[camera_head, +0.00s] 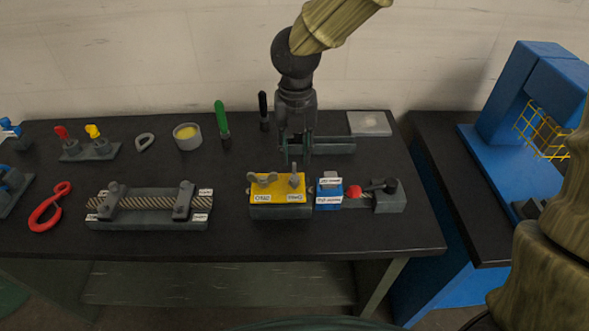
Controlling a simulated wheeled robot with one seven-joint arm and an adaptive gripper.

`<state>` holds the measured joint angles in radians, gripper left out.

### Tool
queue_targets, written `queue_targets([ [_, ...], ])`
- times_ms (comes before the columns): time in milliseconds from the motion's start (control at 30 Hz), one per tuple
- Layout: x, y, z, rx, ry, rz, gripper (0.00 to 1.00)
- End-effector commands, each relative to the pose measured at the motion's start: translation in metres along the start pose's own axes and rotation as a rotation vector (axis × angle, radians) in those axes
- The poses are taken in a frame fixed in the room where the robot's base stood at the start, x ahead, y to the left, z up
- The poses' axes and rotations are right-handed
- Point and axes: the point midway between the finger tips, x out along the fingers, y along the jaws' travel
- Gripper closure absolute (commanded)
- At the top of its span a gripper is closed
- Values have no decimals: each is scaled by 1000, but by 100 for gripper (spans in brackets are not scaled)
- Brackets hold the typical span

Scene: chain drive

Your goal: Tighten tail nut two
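A yellow-topped block (271,189) on a dark base stands near the front middle of the black table. A grey winged nut (263,179) sits on its left part and a grey upright post or nut (294,181) on its right part. White labels (262,198) are on its front, too small to read surely. My gripper (297,166) points down over the right post. Its two fingers look apart, one on each side of the post's top. Whether they touch it cannot be told.
A blue block (328,195) with white labels and a grey clamp (390,197) with a red knob stand close at the right. A roped fixture (150,208) is at the left. Behind are a green-handled tool (222,120) and a cup (187,136). A grey plate (370,123) lies at the back right.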

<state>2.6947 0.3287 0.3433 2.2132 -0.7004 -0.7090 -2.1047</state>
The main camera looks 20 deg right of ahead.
Motion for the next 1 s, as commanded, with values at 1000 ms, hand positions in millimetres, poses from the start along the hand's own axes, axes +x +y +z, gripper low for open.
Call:
queue_targets([
  [1000,80,-1,0,3,0,0,79],
])
